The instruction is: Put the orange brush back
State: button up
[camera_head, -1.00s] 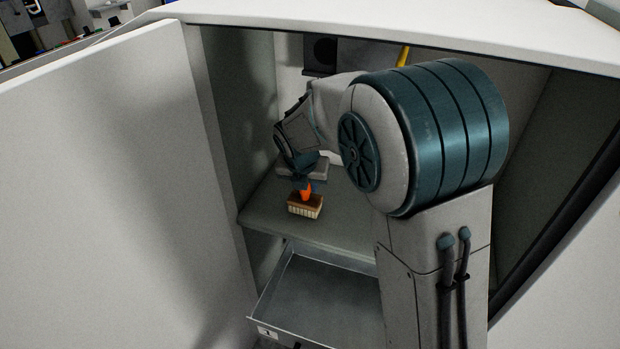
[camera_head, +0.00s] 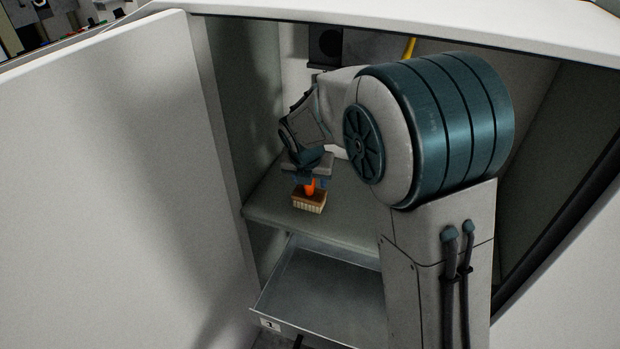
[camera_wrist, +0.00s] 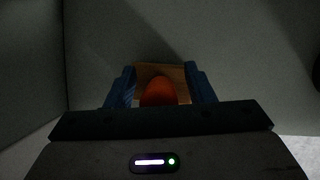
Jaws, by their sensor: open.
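The orange brush (camera_head: 310,202) stands bristles down on the grey shelf (camera_head: 345,225) inside the open cabinet. It has a brown wooden block, pale bristles and an orange handle pointing up. My gripper (camera_head: 311,183) is directly above the brush, with its fingers around the upper handle. In the wrist view the orange handle of the brush (camera_wrist: 159,92) lies between the two blue fingers of my gripper (camera_wrist: 161,88). The fingers are apart, with gaps beside the handle. The top of the handle is partly hidden by my gripper.
A pulled-out metal drawer (camera_head: 325,295) with a label on its front lies below the shelf; the part I see is empty. The open white cabinet door (camera_head: 110,180) stands at the left. A yellow object (camera_head: 410,47) shows at the back. My arm hides the shelf's right part.

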jog(key=shift+b, duration=0.3)
jog(key=d+p+v, duration=0.1)
jog(key=p+v, duration=0.4)
jog(key=v, duration=0.9)
jog(key=s+d+f+m+g, duration=0.1)
jog(key=s+d+m, duration=0.7)
jog(key=m, duration=0.8)
jog(key=s+d+f+m+g, duration=0.2)
jog(key=s+d+m, duration=0.5)
jog(key=s+m, duration=0.5)
jog(key=f+m, duration=0.1)
jog(key=m, duration=0.4)
jog(key=shift+s+d+f+m+y, duration=0.3)
jog(key=shift+s+d+y, duration=0.05)
jog(key=shift+d+y, duration=0.05)
